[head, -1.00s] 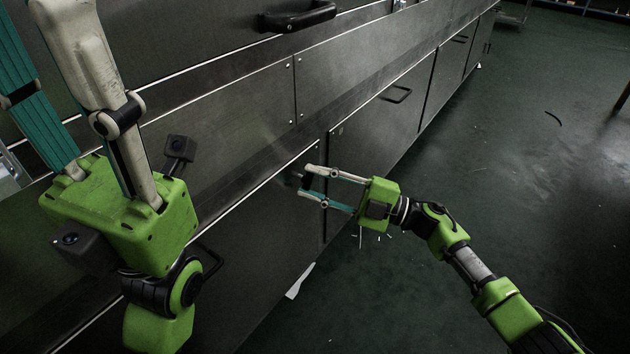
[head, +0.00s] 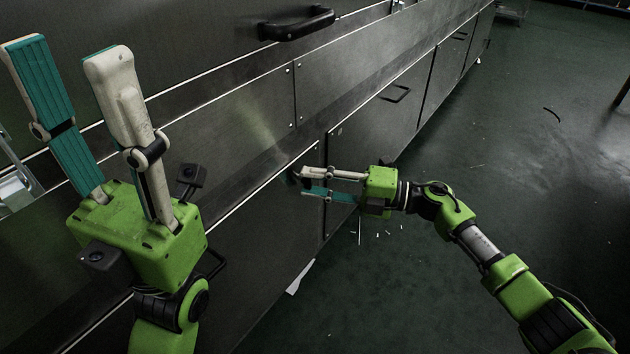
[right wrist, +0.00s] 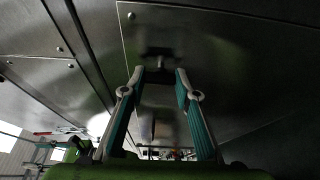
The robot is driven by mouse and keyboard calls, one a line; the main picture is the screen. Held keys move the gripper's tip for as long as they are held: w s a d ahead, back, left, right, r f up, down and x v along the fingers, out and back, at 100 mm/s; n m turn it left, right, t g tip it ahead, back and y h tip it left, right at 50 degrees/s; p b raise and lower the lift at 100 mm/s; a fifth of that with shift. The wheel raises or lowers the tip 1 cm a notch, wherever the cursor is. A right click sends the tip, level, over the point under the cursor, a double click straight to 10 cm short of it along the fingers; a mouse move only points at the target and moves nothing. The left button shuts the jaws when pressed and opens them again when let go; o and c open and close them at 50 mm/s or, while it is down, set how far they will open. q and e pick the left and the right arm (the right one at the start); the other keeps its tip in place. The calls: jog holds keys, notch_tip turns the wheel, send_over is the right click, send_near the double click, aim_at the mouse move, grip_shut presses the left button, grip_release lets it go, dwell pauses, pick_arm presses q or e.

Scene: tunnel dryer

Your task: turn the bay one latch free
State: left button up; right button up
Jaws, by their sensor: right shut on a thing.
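The bay one latch (right wrist: 159,75) is a small dark piece on the metal panel, between the fingertips of my right gripper in the right wrist view. In the head view my right gripper (head: 306,182) reaches the panel near its upper right corner, shut on the latch; its fingers mostly hide the latch there. The right gripper also shows in the right wrist view (right wrist: 160,80). My left gripper (head: 66,58) is open and empty at the left of the head view, its fingers pointing up and spread apart, away from the latch.
A neighbouring panel (head: 385,115) has a similar handle (head: 396,94). A thick black handle (head: 297,22) sits higher up. The green floor (head: 490,200) at right is largely clear, with small white scraps.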

jog(key=o, duration=1.1)
jog(key=shift+d, duration=0.1)
jog(key=v, duration=1.1)
jog(key=shift+d, duration=0.4)
